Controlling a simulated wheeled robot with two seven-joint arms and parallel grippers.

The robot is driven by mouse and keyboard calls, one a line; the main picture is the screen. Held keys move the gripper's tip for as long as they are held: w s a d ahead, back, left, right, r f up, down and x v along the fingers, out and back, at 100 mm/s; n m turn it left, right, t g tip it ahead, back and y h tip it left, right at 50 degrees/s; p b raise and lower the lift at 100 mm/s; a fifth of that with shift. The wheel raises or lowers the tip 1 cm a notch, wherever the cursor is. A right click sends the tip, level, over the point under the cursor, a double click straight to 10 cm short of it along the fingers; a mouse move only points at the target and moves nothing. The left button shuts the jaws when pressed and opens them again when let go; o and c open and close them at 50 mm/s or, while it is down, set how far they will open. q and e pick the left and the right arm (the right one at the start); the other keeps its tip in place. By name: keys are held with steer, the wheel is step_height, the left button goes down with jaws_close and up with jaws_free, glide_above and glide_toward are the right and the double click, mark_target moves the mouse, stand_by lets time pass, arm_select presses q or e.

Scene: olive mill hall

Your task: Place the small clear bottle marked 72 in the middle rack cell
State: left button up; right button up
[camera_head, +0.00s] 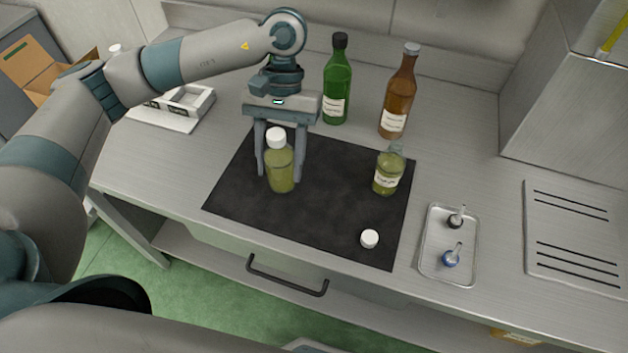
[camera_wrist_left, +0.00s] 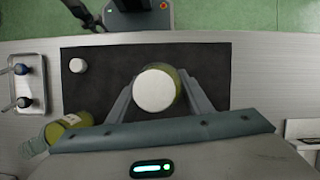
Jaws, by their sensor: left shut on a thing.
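A small clear bottle with yellow-green liquid and a white cap (camera_head: 281,172) is upright between the fingers of my left gripper (camera_head: 281,168), which is shut on it. It is over the dark mat; whether its base touches the mat is unclear. No number 72 is readable on it. In the left wrist view its white cap (camera_wrist_left: 154,90) shows from above, between the fingers. A white divided holder (camera_head: 182,117), likely the rack, stands at the back left, partly hidden by my left arm. Its middle cell cannot be made out. My right gripper is not in view.
An uncapped labelled bottle (camera_head: 387,176) and a loose white cap (camera_head: 369,239) are on the dark mat (camera_head: 330,220). Green (camera_head: 337,80) and brown (camera_head: 398,92) bottles stand behind. A metal tray (camera_head: 435,262) with two small stoppers lies right. The mat's front left is clear.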

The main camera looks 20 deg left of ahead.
arm_select(q)
steer(key=shift+d+n, duration=0.4)
steer(key=shift+n, duration=0.1)
steer(key=d+r+n+t+h+p, duration=0.1)
steer(key=d+r+n+t+p, duration=0.1)
steer(key=d+n, duration=0.5)
steer(key=s+d+r+n+t+h+p, duration=0.1)
steer(key=d+n, duration=0.6)
steer(key=n, duration=0.8)
step_height(320, 180, up, 3)
steer(key=t+h+p, duration=0.1)
steer(key=t+p, duration=0.1)
steer(key=t, duration=0.2)
steer(key=shift+s+r+h+p, duration=0.15)
steer(key=shift+s+h+p, duration=0.1)
steer(key=shift+h+p, duration=0.05)
steer(key=w+a+f+p, duration=0.5)
steer(key=w+a+f, duration=0.1)
steer(key=a, duration=0.3)
steer(key=shift+w+a+f, duration=0.15)
steer(key=shift+a+f, duration=0.2)
steer(key=shift+f, duration=0.15)
